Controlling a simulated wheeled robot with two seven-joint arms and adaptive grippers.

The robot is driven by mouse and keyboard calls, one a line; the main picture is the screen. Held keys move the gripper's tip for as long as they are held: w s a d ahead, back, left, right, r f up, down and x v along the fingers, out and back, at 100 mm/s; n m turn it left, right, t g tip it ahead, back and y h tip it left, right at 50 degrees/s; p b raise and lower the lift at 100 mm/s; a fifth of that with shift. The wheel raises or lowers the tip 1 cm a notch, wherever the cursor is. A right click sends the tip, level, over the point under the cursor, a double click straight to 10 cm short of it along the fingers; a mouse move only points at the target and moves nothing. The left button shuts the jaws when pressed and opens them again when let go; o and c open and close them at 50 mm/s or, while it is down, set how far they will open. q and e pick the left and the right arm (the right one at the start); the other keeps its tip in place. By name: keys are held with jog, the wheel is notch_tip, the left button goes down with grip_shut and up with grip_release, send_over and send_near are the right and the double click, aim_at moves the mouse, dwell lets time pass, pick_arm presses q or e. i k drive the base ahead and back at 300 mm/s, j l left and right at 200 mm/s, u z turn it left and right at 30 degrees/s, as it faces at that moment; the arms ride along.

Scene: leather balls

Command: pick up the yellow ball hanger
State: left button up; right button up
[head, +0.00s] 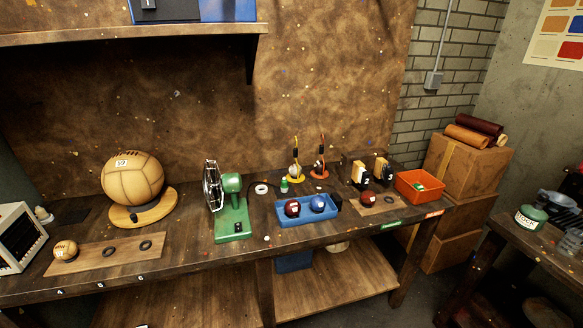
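The yellow ball hanger (296,178) stands upright at the back of the workbench, right of the middle. It has a round yellow base and a thin post with a yellow hook and dark band at the top. A small pale ball hangs low on it, just above the base. A similar orange-red hanger (320,174) with a reddish ball stands close to its right. Neither of my grippers shows in the head view.
A blue tray (289,221) with a dark red ball and a blue ball lies in front of the hangers. A green machine (232,212), an orange bin (405,190) and a large leather ball (132,178) share the workbench.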

aim_at(293, 180)
jog(key=i+l+u, duration=0.35)
jog(key=l, duration=0.25)
jog(key=i+l+u, duration=0.15)
jog(key=l, duration=0.2)
jog(key=i, duration=0.05)
